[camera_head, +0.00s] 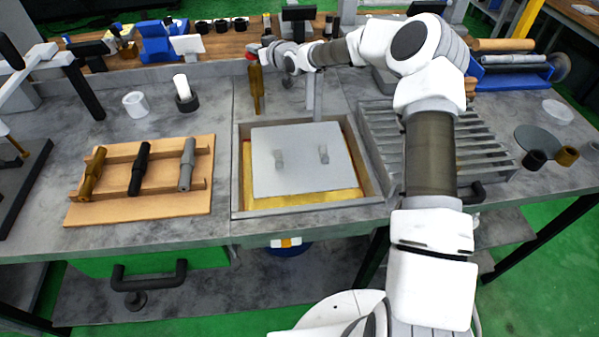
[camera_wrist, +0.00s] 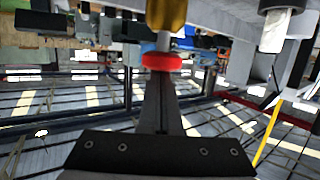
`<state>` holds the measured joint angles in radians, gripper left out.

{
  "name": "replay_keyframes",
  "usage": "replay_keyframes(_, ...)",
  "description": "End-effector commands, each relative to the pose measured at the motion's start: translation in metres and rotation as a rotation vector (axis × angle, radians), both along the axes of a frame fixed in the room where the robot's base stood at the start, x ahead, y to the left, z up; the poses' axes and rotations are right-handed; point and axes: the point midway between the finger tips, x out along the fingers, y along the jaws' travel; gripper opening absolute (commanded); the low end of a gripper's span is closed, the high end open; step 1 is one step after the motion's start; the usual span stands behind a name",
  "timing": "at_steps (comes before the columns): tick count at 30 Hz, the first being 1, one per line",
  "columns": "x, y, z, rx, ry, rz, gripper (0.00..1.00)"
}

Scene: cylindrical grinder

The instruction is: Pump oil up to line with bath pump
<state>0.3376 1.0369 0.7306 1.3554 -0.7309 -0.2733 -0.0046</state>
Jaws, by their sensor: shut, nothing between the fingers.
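The oil bath (camera_head: 236,190) is a grey-walled square tank in the middle of the bench in the head view. Yellow oil (camera_head: 310,199) shows around a pale grey plate (camera_head: 290,140) with two small posts. The level line cannot be made out. The bath pump (camera_head: 256,88) is an upright brass cylinder at the tank's back left corner. In the wrist view its brass body (camera_wrist: 166,12), steel rod and red knob (camera_wrist: 161,62) show. My gripper (camera_wrist: 160,82) is shut and empty, its fingertips at the red knob; whether they touch it is unclear.
A wooden rack (camera_head: 140,207) with several spindle-like parts lies left of the bath. A slatted metal grate (camera_head: 445,140) is on its right, under my arm. A white cylinder (camera_head: 182,86) in a dark holder stands at the back left. Shelves with tools line the back.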

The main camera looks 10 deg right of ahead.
Motion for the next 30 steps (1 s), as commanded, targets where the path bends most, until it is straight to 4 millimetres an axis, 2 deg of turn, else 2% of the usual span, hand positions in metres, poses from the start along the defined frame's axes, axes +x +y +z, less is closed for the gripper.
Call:
replay_keyframes(2, -0.001, 0.0, -0.001, -0.003, 0.008, 0.001, 0.0)
replay_keyframes(30, 0.0, 0.0, 0.058, -0.001, 0.001, 0.0, 0.0)
